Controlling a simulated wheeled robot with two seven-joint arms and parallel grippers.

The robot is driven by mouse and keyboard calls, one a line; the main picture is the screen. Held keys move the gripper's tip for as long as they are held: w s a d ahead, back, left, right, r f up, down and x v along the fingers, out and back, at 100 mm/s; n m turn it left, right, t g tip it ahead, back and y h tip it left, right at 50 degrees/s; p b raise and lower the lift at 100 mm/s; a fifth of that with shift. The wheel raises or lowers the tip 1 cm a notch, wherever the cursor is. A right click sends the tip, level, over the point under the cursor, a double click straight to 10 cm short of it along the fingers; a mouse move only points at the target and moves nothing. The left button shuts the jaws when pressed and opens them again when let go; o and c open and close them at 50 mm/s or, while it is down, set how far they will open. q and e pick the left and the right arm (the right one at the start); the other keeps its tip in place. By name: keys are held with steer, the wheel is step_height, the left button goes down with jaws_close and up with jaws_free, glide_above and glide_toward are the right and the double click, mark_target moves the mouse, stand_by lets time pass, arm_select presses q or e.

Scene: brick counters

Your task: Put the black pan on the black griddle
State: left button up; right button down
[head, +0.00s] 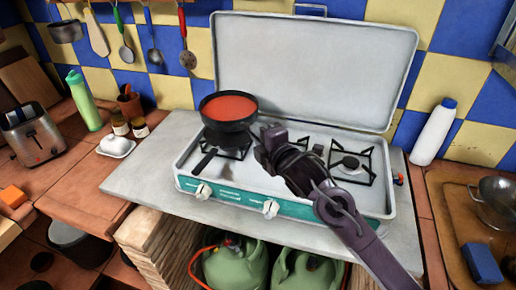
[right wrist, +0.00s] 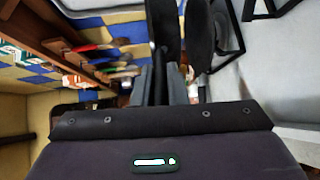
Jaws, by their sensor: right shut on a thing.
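The black pan (head: 228,127), round with a red inside or filling, is at the left burner of the camp stove. A black handle (head: 206,160) shows at its lower left. A black grate, likely the griddle (head: 225,153), is partly hidden beneath the pan; whether they touch I cannot tell. My right gripper (head: 265,143) is at the pan's right side. In the right wrist view my right gripper (right wrist: 158,88) is shut on a thin black part (right wrist: 158,45), seemingly of the pan; which part is unclear. My left gripper is out of view.
The stove's raised lid (head: 315,65) stands behind. Another black grate (head: 352,168) on the right is bare. A white bottle (head: 433,132) stands right of the stove. A green bottle (head: 83,100) and small jars stand left. Grey counter (head: 145,175) left of the stove is clear.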

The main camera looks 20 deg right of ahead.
step_height(320, 180, down, 4)
steer(key=shift+r, duration=0.1)
stand_by(0.4)
steer(key=shift+f, duration=0.25)
steer(key=c, duration=1.5)
jaws_free()
steer(key=shift+s+f, duration=0.1)
steer(key=shift+o, duration=0.2)
